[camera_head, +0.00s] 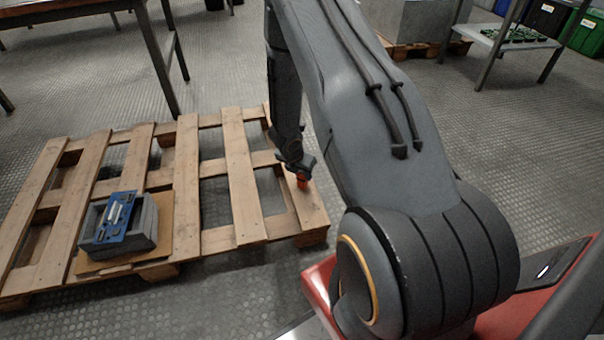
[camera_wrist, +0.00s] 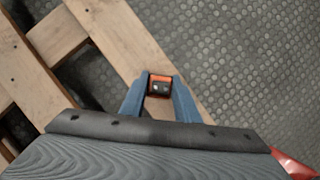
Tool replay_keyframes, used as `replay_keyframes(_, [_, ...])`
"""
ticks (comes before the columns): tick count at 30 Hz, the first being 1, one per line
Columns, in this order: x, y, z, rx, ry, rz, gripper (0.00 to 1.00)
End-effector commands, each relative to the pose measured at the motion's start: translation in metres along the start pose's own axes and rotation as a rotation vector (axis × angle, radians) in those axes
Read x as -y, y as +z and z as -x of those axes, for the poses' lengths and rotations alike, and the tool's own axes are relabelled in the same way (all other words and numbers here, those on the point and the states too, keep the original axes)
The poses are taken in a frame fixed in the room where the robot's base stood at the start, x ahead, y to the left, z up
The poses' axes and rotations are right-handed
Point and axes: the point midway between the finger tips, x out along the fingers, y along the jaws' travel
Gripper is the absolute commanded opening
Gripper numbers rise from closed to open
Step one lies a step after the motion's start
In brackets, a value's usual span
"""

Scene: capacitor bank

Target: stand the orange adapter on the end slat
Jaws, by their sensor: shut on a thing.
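The orange adapter (camera_head: 302,181) is small and sits between the fingers of my gripper (camera_head: 298,170) in the head view. In the wrist view the orange adapter (camera_wrist: 159,84) shows its dark top face with two light spots, framed by an orange rim. My gripper (camera_wrist: 159,96) is shut on it, with a blue finger on each side. The end slat (camera_head: 312,208) of the wooden pallet lies below and around the adapter. It also shows in the wrist view (camera_wrist: 108,32), running diagonally under the gripper. I cannot tell whether the adapter's underside touches the slat.
A grey box with a blue panel (camera_head: 118,220) sits on a brown board (camera_head: 164,212) at the pallet's left part. Open gaps separate the pallet slats. Textured floor (camera_head: 420,100) lies right of the end slat. A metal table (camera_head: 155,50) stands behind.

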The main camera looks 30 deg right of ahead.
Motion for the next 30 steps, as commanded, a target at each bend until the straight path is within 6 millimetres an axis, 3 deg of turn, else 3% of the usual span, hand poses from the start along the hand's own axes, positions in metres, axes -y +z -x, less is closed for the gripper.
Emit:
replay_keyframes(1, [0.000,-0.001,-0.002,0.000,-0.001,0.000,0.04])
replay_keyframes(2, [0.000,-0.001,-0.002,0.000,-0.001,0.000,0.32])
replay_keyframes(5, [0.000,-0.001,-0.002,0.000,-0.001,0.000,0.47])
replay_keyframes(17, [0.000,0.001,0.005,0.000,0.000,0.001,0.47])
replay_keyframes(30, [0.001,0.001,0.089,0.000,0.001,0.001,0.47])
